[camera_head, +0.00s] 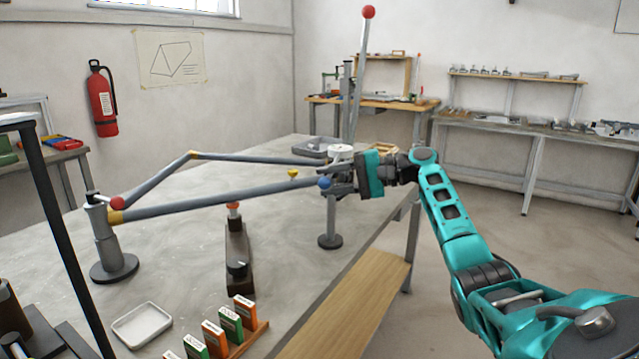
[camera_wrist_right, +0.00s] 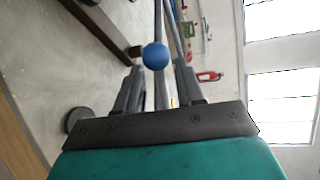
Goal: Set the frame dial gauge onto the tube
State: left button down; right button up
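A frame of grey tubes with yellow-brown joints stands in a jig on the table; a long lower tube (camera_head: 220,195) runs across it. My right gripper (camera_head: 340,180) is at the tube's right end, by a blue ball (camera_head: 325,182). In the right wrist view its fingers (camera_wrist_right: 158,75) stand apart, with the blue ball (camera_wrist_right: 155,56) centred at their tips and clear of both. A white round part (camera_head: 340,152) sits just above the gripper; I cannot tell whether it is the dial gauge. A small yellow knob (camera_head: 293,172) shows at the tube. My left gripper is out of view.
A round-based post (camera_head: 109,250) carries the frame's left end. A dark fixture with an orange top (camera_head: 236,250), a white tray (camera_head: 142,325) and a rack of orange and green boxes (camera_head: 230,328) stand nearer. Another stand (camera_head: 330,240) is below my right gripper.

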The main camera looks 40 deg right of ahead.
jog(key=v, duration=1)
jog(key=shift+a, duration=0.1)
